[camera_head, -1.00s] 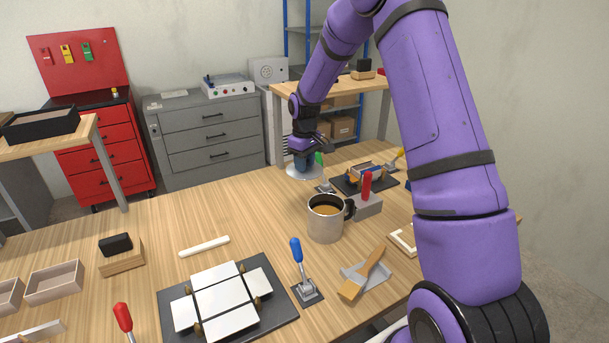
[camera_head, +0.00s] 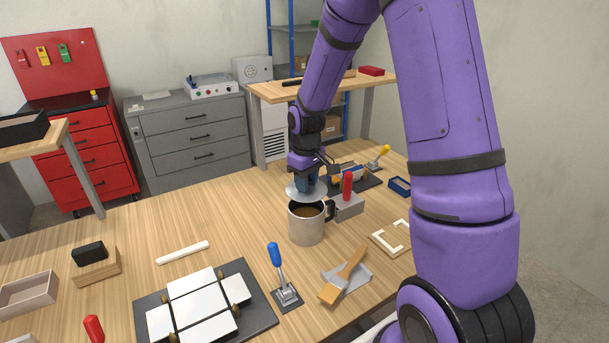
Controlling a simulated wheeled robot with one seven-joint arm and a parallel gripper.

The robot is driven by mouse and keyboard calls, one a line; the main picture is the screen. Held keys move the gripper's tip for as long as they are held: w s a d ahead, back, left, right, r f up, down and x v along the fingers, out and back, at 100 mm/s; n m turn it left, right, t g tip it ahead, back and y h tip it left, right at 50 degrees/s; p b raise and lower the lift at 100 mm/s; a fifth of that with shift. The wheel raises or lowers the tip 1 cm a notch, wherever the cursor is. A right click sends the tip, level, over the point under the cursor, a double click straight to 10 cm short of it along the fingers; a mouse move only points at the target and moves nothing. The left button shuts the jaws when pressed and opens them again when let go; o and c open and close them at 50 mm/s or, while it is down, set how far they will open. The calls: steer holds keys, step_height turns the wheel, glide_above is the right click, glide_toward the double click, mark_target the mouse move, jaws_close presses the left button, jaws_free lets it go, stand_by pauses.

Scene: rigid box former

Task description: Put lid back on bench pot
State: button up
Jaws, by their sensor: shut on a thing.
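The bench pot (camera_head: 306,228) is a grey metal pot with a dark handle on its right side. It stands upright and open on the wooden bench, with brown contents showing inside. My gripper (camera_head: 307,182) is shut on the lid (camera_head: 293,191), a pale round disc, and points down. In the picture the lid lies just above the pot's far rim and looks roughly level. It is apart from the pot's opening, which stays visible. The exact height gap cannot be told. The lid's knob is hidden between the fingers.
A grey block with a red handle (camera_head: 347,187) stands close right of the pot. A black fixture with white panels (camera_head: 259,306) is at front left. The bench left of the pot is mostly clear.

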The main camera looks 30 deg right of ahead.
mark_target(306, 195)
steer(key=shift+f, duration=2.5)
steer(key=shift+f, duration=0.2)
stand_by(0.5)
steer(key=o, duration=1.5)
steer(key=shift+r, duration=0.1)
steer(key=shift+r, duration=3.45)
jaws_close()
